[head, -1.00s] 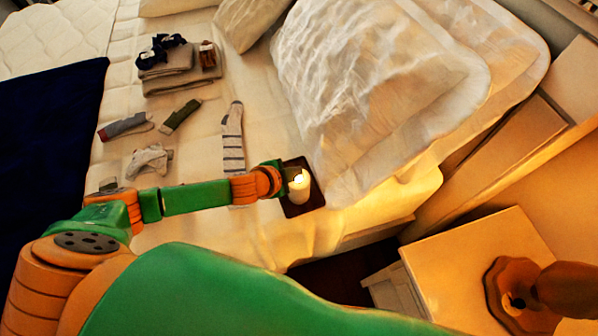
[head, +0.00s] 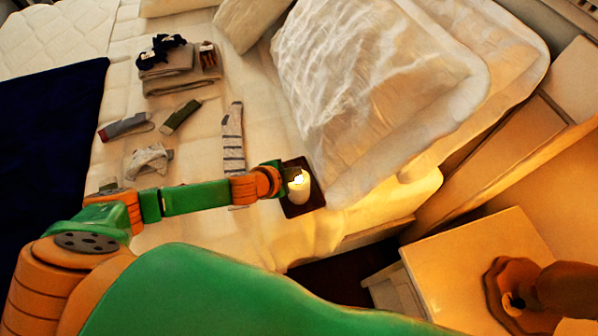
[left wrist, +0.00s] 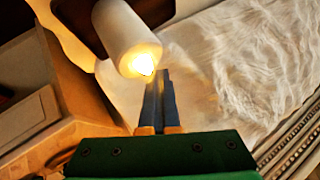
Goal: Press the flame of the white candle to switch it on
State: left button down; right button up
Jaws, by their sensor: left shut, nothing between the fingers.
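The white candle (head: 299,188) stands upright on a dark tray (head: 318,196) on the bed. Its flame (head: 298,180) glows bright yellow. In the left wrist view the candle (left wrist: 124,32) is at the top and its lit flame (left wrist: 143,66) lies just beyond my fingertips. My left gripper (head: 284,176) is beside the top of the candle in the head view; in the left wrist view its two dark fingers (left wrist: 158,84) are closed together and empty. Whether the fingertips touch the flame I cannot tell. My right gripper is not in view.
Folded grey cloths (head: 180,72) with dark socks on top, a striped sock (head: 233,140) and other loose socks lie on the bed. A large white pillow (head: 370,80) is behind the candle. A wooden nightstand (head: 480,258) with a lamp base stands at lower right.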

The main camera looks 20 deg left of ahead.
pick_arm(q)
jog(key=shift+f, duration=0.1)
dwell(0.3)
jog(key=shift+f, duration=0.4)
jog(key=shift+s, duration=0.15)
jog(key=shift+r+p, duration=0.35)
notch_tip(320, 180, up, 6)
jog(key=p, duration=0.6)
jog(key=shift+r+p, duration=0.25)
jog(key=shift+p, duration=0.1)
jog(key=shift+f, duration=0.2)
